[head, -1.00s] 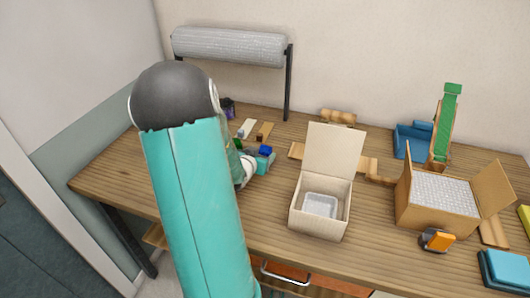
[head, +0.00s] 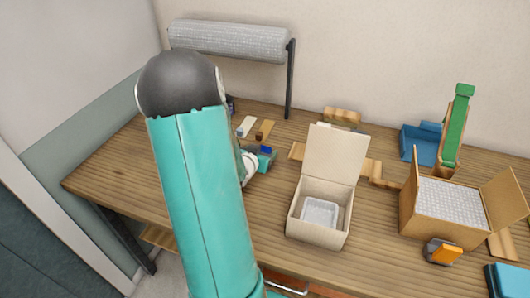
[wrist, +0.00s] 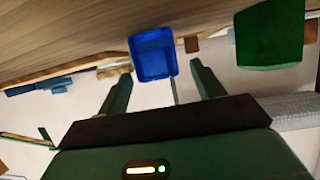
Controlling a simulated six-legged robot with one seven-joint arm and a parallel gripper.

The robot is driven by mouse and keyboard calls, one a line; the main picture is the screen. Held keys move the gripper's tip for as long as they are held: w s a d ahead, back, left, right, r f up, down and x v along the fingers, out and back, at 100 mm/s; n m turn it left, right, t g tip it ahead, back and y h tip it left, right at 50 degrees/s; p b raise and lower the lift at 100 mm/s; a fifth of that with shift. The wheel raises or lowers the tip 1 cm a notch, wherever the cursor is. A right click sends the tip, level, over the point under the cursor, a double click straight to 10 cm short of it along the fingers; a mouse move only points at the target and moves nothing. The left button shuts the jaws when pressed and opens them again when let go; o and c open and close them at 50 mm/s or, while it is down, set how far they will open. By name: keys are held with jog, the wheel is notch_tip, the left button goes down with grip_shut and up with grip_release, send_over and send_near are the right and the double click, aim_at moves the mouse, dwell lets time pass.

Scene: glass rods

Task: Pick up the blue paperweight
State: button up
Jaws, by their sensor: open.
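The blue paperweight (wrist: 153,53) is a small glossy blue block in the wrist view, ahead of and between the two fingers of my gripper (wrist: 160,84). The fingers are apart, with nothing held between them. Whether they overlap the block in depth is not clear. In the head view the blue paperweight (head: 266,150) is a small patch on the table, just right of my arm. My arm hides most of my gripper there.
A green block (wrist: 268,35) sits right of the paperweight in the wrist view. An open cream box (head: 318,235) with a clear tray (head: 320,212) stands to the right. Beyond it is a cardboard box (head: 428,226). A roll on a stand (head: 228,40) is behind.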

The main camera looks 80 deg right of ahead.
jog(key=shift+d+f, duration=0.1)
jog(key=shift+d, duration=0.15)
jog(key=shift+a, duration=0.15)
jog(key=c, duration=1.2)
jog(key=shift+c, duration=0.2)
jog(key=shift+r, duration=0.25)
